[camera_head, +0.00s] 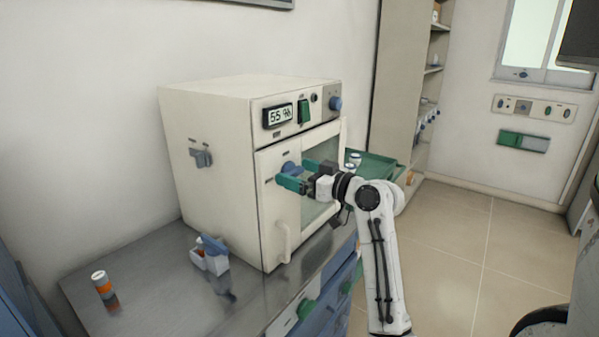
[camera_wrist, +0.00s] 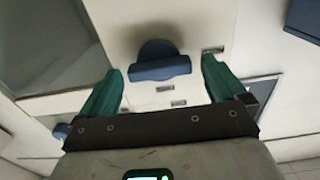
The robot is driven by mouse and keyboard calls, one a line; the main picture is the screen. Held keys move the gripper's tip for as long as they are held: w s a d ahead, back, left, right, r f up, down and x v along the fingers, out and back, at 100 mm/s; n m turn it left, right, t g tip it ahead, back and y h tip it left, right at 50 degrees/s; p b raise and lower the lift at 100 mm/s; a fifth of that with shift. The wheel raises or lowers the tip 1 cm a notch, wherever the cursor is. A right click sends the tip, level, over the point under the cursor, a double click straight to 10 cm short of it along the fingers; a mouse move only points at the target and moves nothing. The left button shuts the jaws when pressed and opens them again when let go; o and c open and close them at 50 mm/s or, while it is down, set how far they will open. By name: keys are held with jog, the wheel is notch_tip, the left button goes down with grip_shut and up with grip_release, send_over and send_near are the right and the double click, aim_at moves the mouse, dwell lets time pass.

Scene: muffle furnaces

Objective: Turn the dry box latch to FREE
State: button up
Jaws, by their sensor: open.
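The dry box (camera_head: 211,165) is a cream cabinet on a steel bench, with a display (camera_head: 278,115) reading about 55 % on its upper front. Its blue latch (camera_head: 290,169) sits on the front panel beside the window. In the wrist view the latch (camera_wrist: 158,62) shows a round base with a bar lying nearly level across the picture. My gripper (camera_head: 303,174) is at the latch, its green fingers open. In the wrist view one finger of my gripper (camera_wrist: 160,67) is on each side of the bar, with visible gaps. Small label plates near the latch are too blurred to read.
A blue knob (camera_head: 335,103) and a green switch (camera_head: 304,111) are above the door. A pale door handle (camera_head: 284,242) is below the latch. A small container (camera_head: 210,257) and an orange-and-white bottle (camera_head: 102,285) stand on the bench (camera_head: 165,285). Open floor lies right.

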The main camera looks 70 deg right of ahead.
jog(key=c, duration=1.1)
jog(key=shift+o, duration=0.2)
